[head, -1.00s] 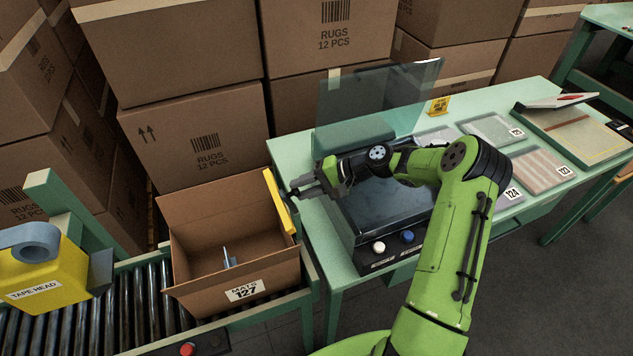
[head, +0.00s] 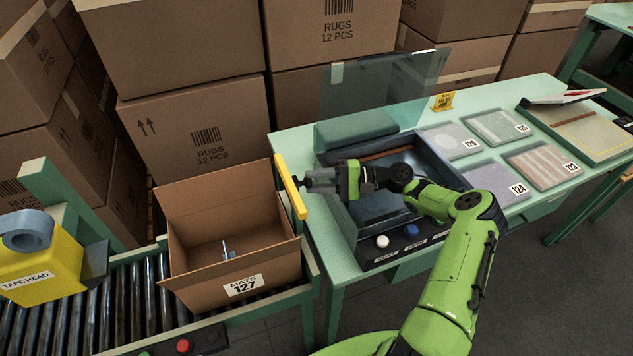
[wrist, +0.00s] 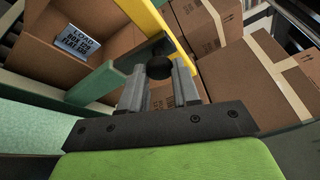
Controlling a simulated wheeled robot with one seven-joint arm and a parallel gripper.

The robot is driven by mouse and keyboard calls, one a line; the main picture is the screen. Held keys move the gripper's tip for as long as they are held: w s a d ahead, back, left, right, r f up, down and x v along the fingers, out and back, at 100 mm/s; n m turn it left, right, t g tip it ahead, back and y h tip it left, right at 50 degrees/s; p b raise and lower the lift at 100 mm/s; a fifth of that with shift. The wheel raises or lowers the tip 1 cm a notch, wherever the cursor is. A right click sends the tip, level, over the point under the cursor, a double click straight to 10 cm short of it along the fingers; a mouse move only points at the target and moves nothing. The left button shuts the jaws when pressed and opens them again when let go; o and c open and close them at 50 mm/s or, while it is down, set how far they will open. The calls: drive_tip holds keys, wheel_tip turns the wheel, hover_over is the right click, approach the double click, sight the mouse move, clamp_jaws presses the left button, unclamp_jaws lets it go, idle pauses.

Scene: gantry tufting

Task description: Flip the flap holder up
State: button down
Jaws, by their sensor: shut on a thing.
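The flap holder is a yellow bar (head: 290,188) at the right side of the open carton marked 127 (head: 230,235). It stands tilted, its top leaning left, and rises above the carton's right rim. In the wrist view the yellow bar (wrist: 143,20) runs diagonally behind my fingers. A round black knob (wrist: 159,66) sits between the fingertips. My gripper (head: 303,182) comes from the right, over the bench's left end, and is shut on this knob. A small bluish label (wrist: 77,41) shows inside the carton in the wrist view.
The carton rests on a roller conveyor (head: 130,318) beside a yellow tape head (head: 45,270). The green bench (head: 325,240) holds a dark tray with buttons under my arm, a clear upright panel (head: 375,90) and several numbered mats. Stacked cartons (head: 195,130) close off the back.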

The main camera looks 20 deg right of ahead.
drive_tip(key=c, duration=0.8)
unclamp_jaws()
drive_tip(key=shift+c, duration=0.2)
drive_tip(key=shift+d, duration=0.1)
drive_tip(key=f+b+v, duration=0.1)
drive_tip(key=b+v, duration=0.1)
drive_tip(key=v, duration=1.3)
drive_tip(key=shift+d+r+b, duration=0.25)
drive_tip(key=shift+r+b, duration=0.1)
drive_tip(key=shift+r, duration=0.05)
drive_tip(key=shift+s, duration=0.15)
